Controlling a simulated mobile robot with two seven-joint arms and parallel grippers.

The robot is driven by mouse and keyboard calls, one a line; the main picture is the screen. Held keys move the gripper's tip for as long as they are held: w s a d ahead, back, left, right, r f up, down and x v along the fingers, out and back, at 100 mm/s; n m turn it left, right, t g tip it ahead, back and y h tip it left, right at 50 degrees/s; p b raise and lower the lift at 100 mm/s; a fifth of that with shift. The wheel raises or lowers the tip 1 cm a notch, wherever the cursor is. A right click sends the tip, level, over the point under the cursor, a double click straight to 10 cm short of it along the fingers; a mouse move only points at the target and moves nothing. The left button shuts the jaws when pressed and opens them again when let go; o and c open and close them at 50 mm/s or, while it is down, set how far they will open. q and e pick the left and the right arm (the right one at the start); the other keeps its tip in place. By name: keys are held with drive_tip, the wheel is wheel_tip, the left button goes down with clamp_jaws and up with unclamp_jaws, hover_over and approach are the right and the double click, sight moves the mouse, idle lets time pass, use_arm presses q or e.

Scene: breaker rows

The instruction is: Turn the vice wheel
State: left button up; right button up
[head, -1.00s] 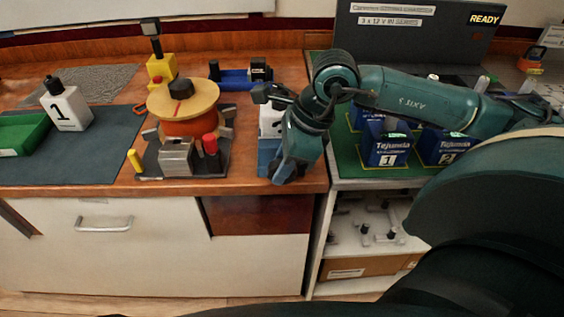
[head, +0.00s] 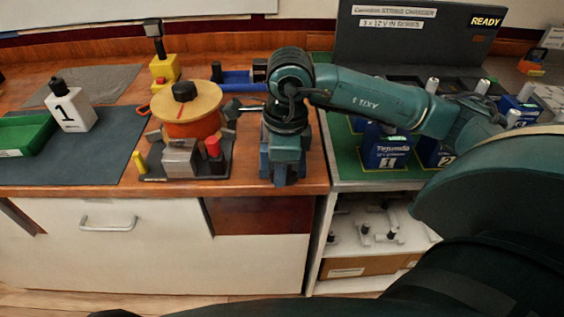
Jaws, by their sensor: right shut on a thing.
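The vice wheel, as far as I can tell, is the round wooden disc (head: 204,100) with a black hub, flat on an orange-red body (head: 190,130) on a dark base. My right gripper (head: 232,108) is at the right rim of the disc, low and pointing left. It is shut on the rim there, though the exact contact is small and hard to see. My left gripper is out of view.
A grey metal block (head: 180,157), a red knob (head: 212,146) and a yellow peg (head: 140,162) stand in front of the disc. A white bottle (head: 70,108) and green tray (head: 24,135) are left. Blue batteries (head: 386,152) stand right.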

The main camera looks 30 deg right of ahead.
drive_tip(key=shift+w+a+g+h+p, duration=0.1)
drive_tip(key=shift+g+h+p, duration=0.2)
drive_tip(key=shift+h, duration=0.3)
drive_tip(key=shift+w+a+g+h+p, duration=0.15)
drive_tip(key=shift+g+h, duration=0.25)
drive_tip(key=shift+h, duration=0.2)
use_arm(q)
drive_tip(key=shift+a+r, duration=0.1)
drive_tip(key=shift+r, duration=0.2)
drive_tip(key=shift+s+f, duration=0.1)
use_arm(e)
drive_tip(key=shift+s+f, duration=0.1)
